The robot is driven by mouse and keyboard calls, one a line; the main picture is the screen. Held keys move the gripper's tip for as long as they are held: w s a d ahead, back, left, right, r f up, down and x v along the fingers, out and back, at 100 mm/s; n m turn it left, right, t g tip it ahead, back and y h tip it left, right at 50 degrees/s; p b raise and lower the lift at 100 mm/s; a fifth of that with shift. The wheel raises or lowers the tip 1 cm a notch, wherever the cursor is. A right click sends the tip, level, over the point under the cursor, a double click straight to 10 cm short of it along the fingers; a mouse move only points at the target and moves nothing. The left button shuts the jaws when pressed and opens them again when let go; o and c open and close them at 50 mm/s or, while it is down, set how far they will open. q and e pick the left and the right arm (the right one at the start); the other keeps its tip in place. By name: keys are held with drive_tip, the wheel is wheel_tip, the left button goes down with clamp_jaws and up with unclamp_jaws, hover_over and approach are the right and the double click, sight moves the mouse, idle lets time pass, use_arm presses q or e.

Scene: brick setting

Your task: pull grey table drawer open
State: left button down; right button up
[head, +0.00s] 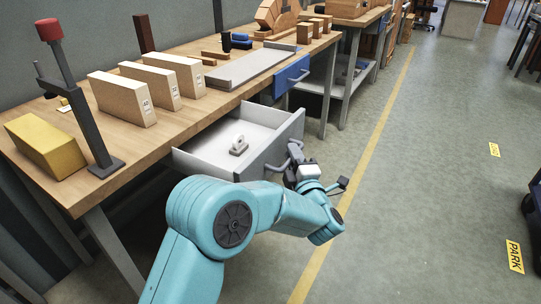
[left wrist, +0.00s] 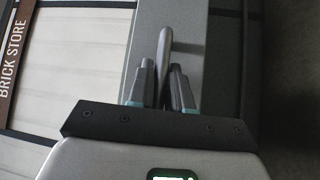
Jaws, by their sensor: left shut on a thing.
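The grey drawer (head: 270,152) is out from under the wooden table (head: 178,133), so its inside shows. A small light grey part (head: 239,146) lies on the drawer floor. My left gripper (head: 297,165) is at the drawer's front, at its handle (head: 294,150). In the left wrist view, the bar of the handle (left wrist: 165,42) runs between the two fingers of my left gripper (left wrist: 163,78), which is shut on it. The arm hides part of the drawer's lower front. My right gripper is in neither view.
A blue drawer (head: 290,76) sits shut farther along. Cream boxes (head: 122,98), a yellow block (head: 45,146) and a dark stand (head: 84,105) with a red top are on the table.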

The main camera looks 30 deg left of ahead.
use_arm(q)
drive_tip(key=d+b, duration=0.1)
drive_tip(key=d, duration=0.5)
drive_tip(key=shift+s, duration=0.2)
drive_tip(key=shift+r, duration=0.1)
drive_tip(key=c, duration=1.2)
unclamp_jaws()
drive_tip(key=shift+o, duration=0.2)
drive_tip(key=p+v, duration=0.1)
drive_tip(key=v, duration=1.1)
